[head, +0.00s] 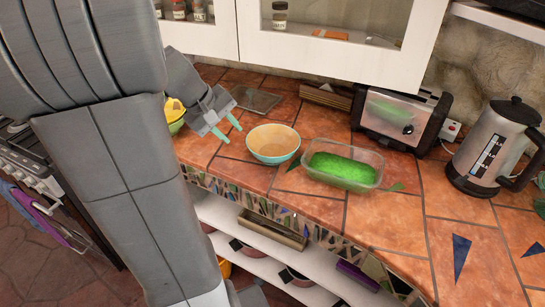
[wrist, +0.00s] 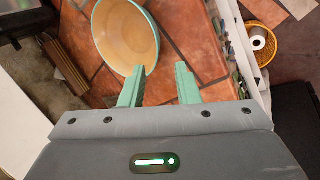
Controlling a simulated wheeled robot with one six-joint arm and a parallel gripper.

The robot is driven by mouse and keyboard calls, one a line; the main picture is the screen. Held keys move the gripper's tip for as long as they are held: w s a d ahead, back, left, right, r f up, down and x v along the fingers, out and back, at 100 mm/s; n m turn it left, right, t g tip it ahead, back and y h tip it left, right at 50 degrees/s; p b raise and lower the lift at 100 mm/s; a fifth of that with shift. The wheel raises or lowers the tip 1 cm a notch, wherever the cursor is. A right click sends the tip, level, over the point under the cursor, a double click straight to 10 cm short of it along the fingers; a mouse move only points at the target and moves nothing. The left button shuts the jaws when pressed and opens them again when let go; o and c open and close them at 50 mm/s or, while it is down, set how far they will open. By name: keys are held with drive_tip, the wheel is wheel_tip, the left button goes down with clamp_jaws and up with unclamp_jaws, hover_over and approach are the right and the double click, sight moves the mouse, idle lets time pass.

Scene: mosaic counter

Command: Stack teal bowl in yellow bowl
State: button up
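The teal bowl (head: 273,146) has a teal outside and rim and a tan inside. It stands upright on the tiled counter, right of my gripper (head: 231,130) in the head view. In the wrist view the teal bowl (wrist: 126,36) lies just beyond the fingertips of my gripper (wrist: 161,70), slightly to the left. My gripper is open, with nothing between its teal fingers. A yellow and green item (head: 174,112), probably the yellow bowl, shows left of my gripper in the head view. My arm hides much of it, so its shape and contents are unclear.
A clear container of green stuff (head: 343,165) stands close right of the teal bowl. A toaster (head: 397,121) and a kettle (head: 492,148) stand further right. A flat grey tray (head: 257,99) lies behind. The counter's front edge is near the bowl.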

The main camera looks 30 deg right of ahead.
drive_tip(key=x, duration=0.8)
drive_tip(key=shift+d+x, duration=0.25)
drive_tip(key=shift+x, duration=2.35)
drive_tip(key=shift+w+r, duration=0.15)
clamp_jaws()
